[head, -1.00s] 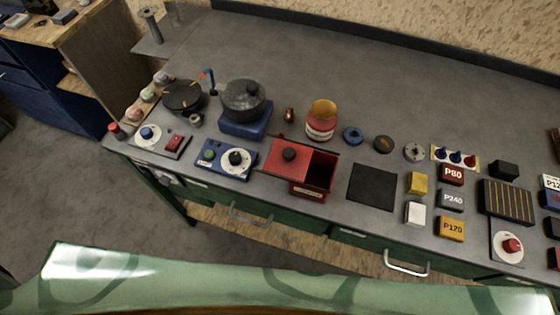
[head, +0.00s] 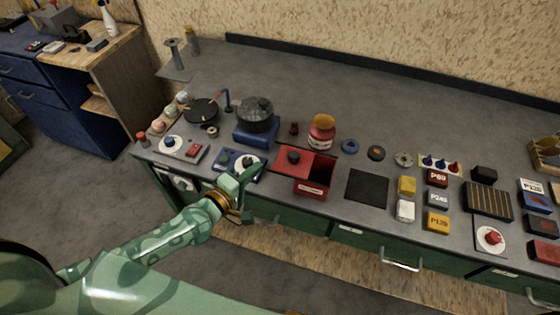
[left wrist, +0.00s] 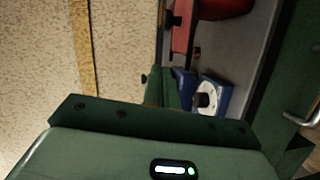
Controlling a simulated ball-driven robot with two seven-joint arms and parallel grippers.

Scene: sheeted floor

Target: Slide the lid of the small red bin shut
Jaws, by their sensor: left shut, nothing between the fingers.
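The small red bin (head: 312,189) stands near the front edge of the bench. Its red lid (head: 300,162), with a black knob (head: 293,157), covers the left part. The right part is open and shows a dark inside. My left gripper (head: 249,174) is shut and empty, just left of the bin and in front of the blue dial panel (head: 226,158), which it partly covers. It looks apart from the bin. In the left wrist view the red lid (left wrist: 181,38) shows at the top, partly cut off. My right gripper is not in view.
A drawer handle (head: 400,262) juts from the bench front.

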